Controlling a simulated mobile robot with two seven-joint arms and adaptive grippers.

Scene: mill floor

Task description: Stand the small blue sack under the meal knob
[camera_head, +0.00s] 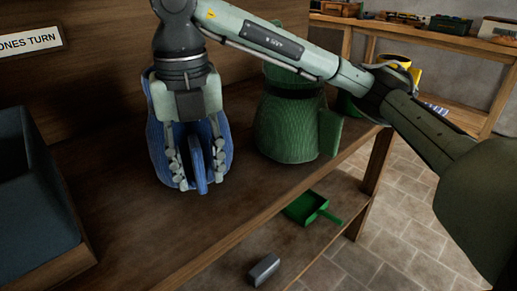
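The blue sack (157,146) stands upright on the wooden bench, left of the picture's middle. A thin blue flap (197,165) sticks out from its near side. My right gripper (196,178) points down in front of the sack, with one finger on each side of the flap. The fingers look apart, with gaps between them and the flap. The gripper's body hides the sack's top and middle. I cannot see a meal knob. My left gripper is not in view.
A green sack (287,125) with a side flap stands right of the blue one. A dark blue bin (35,190) is at left. A sign (30,41) hangs on the back boards.

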